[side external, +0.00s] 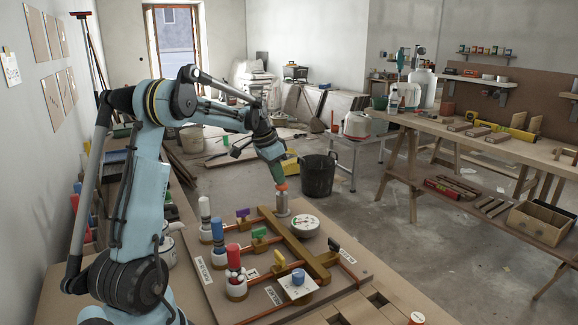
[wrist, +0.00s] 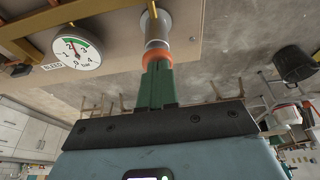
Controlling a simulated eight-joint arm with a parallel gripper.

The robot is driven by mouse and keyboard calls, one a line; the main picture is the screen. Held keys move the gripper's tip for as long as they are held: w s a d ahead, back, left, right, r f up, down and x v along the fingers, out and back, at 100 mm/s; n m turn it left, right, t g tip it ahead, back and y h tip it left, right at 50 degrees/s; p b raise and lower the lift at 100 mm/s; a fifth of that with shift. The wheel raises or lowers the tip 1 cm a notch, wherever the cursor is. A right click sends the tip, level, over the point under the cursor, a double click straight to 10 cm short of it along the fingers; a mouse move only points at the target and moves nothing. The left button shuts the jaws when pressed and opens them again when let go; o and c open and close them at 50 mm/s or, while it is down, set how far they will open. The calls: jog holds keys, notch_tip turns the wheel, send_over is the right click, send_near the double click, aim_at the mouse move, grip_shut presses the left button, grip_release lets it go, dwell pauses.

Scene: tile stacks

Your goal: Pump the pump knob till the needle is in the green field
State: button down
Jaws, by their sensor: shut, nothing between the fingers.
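The pump knob (side external: 281,187) is an orange-red cap on top of a grey pump cylinder (side external: 283,205) at the far side of the board. It also shows in the wrist view, where the orange knob (wrist: 157,58) sits at the end of the cylinder (wrist: 157,30). My gripper (side external: 279,179) is shut and empty, its green fingertips right above the knob; whether they touch it I cannot tell. The round white gauge (side external: 305,226) is beside the pump. In the wrist view the gauge (wrist: 77,50) shows a green arc and a red needle; the exact reading is too small to tell.
The board (side external: 205,290) carries brass pipes, small coloured valve handles, and several upright coloured cylinders (side external: 235,268) near my arm. A white plate with a blue knob (side external: 298,276) is at the front. A black bucket (side external: 319,175) stands on the floor behind.

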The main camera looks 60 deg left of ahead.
jog(key=v, duration=1.3)
jog(key=shift+w, duration=0.3)
jog(key=shift+r, duration=0.15)
jog(key=d+f+t, duration=0.1)
jog(key=d+f, duration=0.1)
jog(key=d, duration=1.6)
jog(key=s+d+f+t, duration=0.1)
jog(key=s+d+f, duration=0.2)
jog(key=d, duration=0.4)
jog(key=s+d+f+t, duration=0.1)
jog(key=s+d+f, duration=0.3)
jog(key=d, duration=0.3)
jog(key=shift+s+f+t, duration=0.2)
jog(key=shift+f+t, duration=0.2)
jog(key=shift+f, duration=0.5)
